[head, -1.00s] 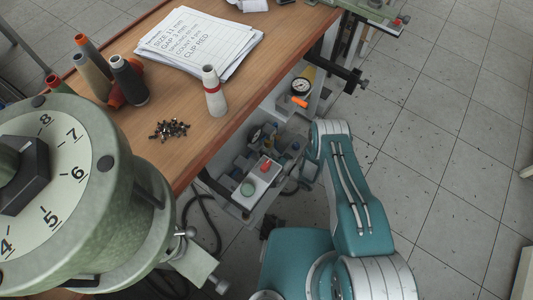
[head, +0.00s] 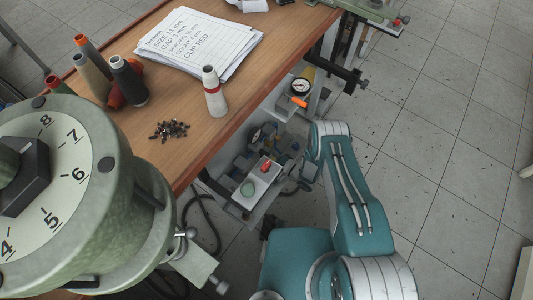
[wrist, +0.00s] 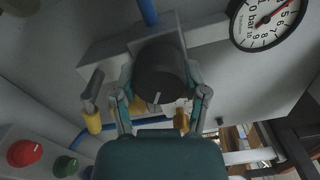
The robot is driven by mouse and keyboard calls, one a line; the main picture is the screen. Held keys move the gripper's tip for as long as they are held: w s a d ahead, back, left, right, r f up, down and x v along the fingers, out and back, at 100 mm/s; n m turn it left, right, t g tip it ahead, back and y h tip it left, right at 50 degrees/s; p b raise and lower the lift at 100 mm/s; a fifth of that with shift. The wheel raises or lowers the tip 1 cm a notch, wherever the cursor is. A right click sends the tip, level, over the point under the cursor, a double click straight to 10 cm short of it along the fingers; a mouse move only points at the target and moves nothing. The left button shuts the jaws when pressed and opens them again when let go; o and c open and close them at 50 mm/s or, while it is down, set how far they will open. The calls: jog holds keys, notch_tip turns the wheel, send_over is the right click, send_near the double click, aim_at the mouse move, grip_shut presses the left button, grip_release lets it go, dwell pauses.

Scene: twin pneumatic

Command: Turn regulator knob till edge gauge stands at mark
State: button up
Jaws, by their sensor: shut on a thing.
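In the wrist view, my gripper (wrist: 161,88) has its fingers on either side of a dark round regulator knob (wrist: 160,70) and is shut on it. A pale line marks the knob's front, towards its lower edge. A white gauge (wrist: 266,22) marked in bar, with a red needle, is up and right of the knob, cut by the picture's top edge. The needle points up and right; I cannot read it exactly against a mark. In the head view, a small white dial (head: 301,87) sits below the bench edge, too small to read. My gripper is hidden there.
Blue tubes (wrist: 148,12) run above and below the knob. A yellow-ended fitting (wrist: 93,120) is close left of the fingers. Red (wrist: 25,153) and green (wrist: 65,166) buttons are lower left. The wooden bench (head: 245,92) holds spools, papers and small parts.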

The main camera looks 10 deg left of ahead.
jog(key=shift+d+f, duration=0.15)
jog(key=shift+f, duration=0.05)
jog(key=o, duration=1.1)
jog(key=shift+o, duration=0.2)
jog(key=shift+r, duration=0.1)
jog(key=v, duration=1.2)
